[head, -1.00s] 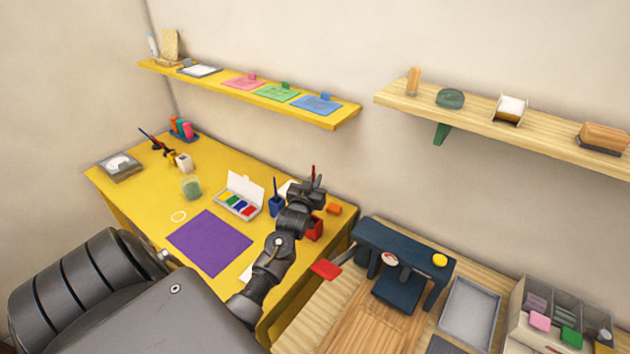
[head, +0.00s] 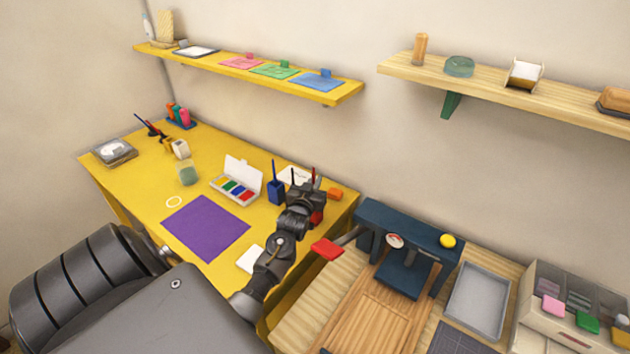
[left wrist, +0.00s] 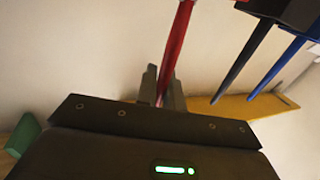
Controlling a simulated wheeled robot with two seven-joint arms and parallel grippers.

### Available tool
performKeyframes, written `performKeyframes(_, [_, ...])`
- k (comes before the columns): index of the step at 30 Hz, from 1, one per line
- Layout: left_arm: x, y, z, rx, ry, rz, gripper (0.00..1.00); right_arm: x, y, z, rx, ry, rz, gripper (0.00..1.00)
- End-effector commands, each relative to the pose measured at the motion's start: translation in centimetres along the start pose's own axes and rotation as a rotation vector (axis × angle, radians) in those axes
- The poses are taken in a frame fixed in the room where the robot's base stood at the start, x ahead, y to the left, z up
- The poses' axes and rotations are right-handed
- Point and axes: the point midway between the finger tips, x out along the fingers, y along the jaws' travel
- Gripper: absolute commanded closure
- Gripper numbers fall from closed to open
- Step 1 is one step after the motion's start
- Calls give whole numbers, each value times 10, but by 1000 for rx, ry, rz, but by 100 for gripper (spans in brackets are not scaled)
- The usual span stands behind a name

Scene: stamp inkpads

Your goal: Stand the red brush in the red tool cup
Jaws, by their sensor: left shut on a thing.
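My left gripper (head: 312,188) is shut on the red brush (head: 314,174) at the right end of the yellow table. The brush shows upright above the fingers in the head view. In the left wrist view the red brush (left wrist: 178,45) runs up between the two fingers (left wrist: 162,88). The red tool cup (head: 317,217) is mostly hidden behind my gripper, with a bit of its red side showing. Whether the brush's lower end is inside the cup cannot be seen. My right gripper is not in view.
A blue cup (head: 276,193) with a blue brush stands just left of my gripper. A black cup and its brush show in the left wrist view (left wrist: 262,8). A paint box (head: 236,180) and purple mat (head: 206,228) lie further left. An orange block (head: 335,194) lies right.

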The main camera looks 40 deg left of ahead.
Motion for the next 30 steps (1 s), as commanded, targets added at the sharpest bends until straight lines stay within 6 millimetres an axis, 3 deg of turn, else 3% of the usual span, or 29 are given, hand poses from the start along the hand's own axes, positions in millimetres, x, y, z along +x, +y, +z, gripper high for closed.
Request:
performKeyframes(13, [0, 0, 9, 0, 0, 0, 100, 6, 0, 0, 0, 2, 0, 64])
performKeyframes(14, [0, 0, 9, 0, 0, 0, 90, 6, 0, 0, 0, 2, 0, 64])
performKeyframes(19, [0, 0, 8, 0, 0, 0, 67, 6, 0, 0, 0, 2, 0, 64])
performKeyframes(30, [-6, 0, 9, 0, 0, 0, 66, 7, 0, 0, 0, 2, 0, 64])
